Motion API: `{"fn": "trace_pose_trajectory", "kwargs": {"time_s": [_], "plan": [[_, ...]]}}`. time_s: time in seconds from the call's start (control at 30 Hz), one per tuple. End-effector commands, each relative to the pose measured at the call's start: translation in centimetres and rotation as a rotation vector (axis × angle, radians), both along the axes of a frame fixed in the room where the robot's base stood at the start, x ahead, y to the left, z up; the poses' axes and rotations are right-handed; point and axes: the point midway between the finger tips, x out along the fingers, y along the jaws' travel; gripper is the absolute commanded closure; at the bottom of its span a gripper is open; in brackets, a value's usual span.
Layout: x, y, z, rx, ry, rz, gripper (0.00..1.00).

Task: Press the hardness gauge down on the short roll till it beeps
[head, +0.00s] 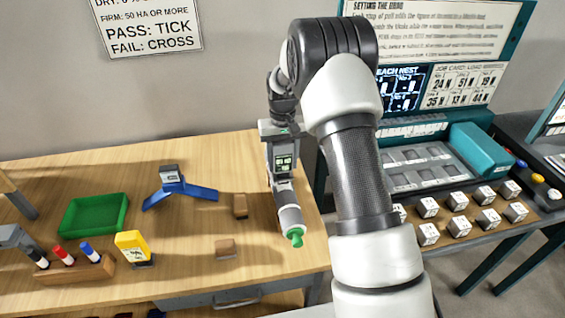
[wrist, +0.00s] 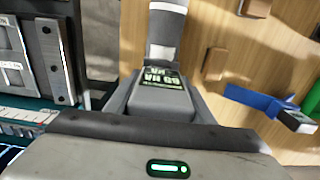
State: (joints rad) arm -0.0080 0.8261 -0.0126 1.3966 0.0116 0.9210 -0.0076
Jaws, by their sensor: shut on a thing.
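My gripper (head: 279,126) is shut on the hardness gauge (head: 284,157), a grey box with a lit green display. The gauge also shows in the wrist view (wrist: 160,90), pale green characters on its screen, too small to read surely. A grey cylinder with a white band and a green end, which looks like the short roll (head: 288,207), extends from the gauge's lower end toward the table's front edge. Part of it shows in the wrist view (wrist: 166,25), directly beyond the gauge. The gauge's tip is hidden, so I cannot tell whether it touches the roll.
A blue stand (head: 190,191) holds another grey device. A green tray (head: 93,215), a marker rack (head: 75,271) and a yellow item (head: 132,246) are further left. A teal-framed bench (head: 440,165) with white cubes stands right.

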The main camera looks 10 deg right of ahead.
Motion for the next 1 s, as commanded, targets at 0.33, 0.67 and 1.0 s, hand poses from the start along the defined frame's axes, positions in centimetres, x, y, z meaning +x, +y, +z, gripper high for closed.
{"fn": "trace_pose_trajectory", "kwargs": {"time_s": [0.33, 0.67, 1.0], "plan": [[0.1, 0.0, 3.3, 0.0, -0.004, 0.0, 0.71], [0.1, 0.0, 5.4, 0.0, -0.004, 0.0, 0.71], [0.1, 0.0, 5.4, 0.0, -0.003, 0.0, 0.71]]}}
